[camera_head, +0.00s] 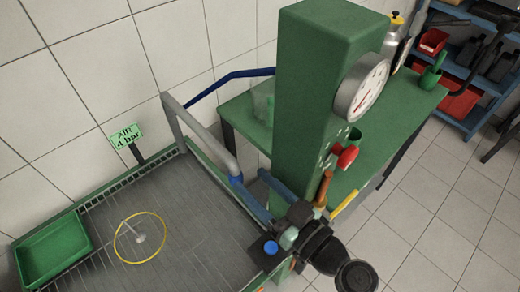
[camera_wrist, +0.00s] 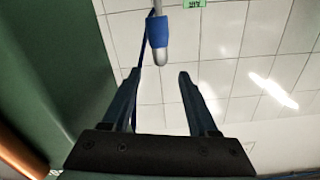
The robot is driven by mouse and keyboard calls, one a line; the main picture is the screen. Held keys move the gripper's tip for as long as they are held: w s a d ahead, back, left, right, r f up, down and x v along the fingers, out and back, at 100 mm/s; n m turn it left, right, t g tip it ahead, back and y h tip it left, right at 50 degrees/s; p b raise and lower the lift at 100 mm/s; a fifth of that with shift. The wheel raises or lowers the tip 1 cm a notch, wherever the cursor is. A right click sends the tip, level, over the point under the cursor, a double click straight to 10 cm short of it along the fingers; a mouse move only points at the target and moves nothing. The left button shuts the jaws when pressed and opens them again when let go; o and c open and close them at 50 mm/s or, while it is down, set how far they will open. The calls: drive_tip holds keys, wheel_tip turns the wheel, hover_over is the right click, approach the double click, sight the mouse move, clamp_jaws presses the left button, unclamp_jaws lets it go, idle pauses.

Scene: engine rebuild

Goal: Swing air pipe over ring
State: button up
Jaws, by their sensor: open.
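The grey air pipe (camera_head: 205,133) rises by the wall and slants down to the right, ending in a blue band beside my gripper. In the wrist view, the pipe's blue band (camera_wrist: 157,31) and rounded grey tip hang just beyond my open fingertips (camera_wrist: 158,74), in line with the gap. My gripper (camera_head: 251,178) has two dark blue fingers spread apart with nothing between them; contact with the pipe cannot be told. The yellow ring (camera_head: 117,247) lies on the grey bench top, left of and below the pipe end, around a small pale fitting (camera_head: 139,238).
A tall green column (camera_head: 305,110) with a round gauge (camera_head: 362,88) stands close to my gripper. A green tray (camera_head: 52,248) sits on the bench's left. A blue hose (camera_head: 225,80) runs behind the pipe.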

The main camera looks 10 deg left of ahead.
sight(217, 148)
drive_tip(key=p+x, duration=0.4)
drive_tip(key=x, duration=0.7)
drive_tip(key=shift+w+a, duration=0.2)
drive_tip(key=shift+a, duration=0.1)
drive_tip(key=shift+w+a+f, duration=0.1)
drive_tip(key=shift+w+a, duration=0.25)
drive_tip(key=shift+a, duration=0.15)
clamp_jaws()
drive_tip(key=shift+d, duration=0.1)
idle(0.4)
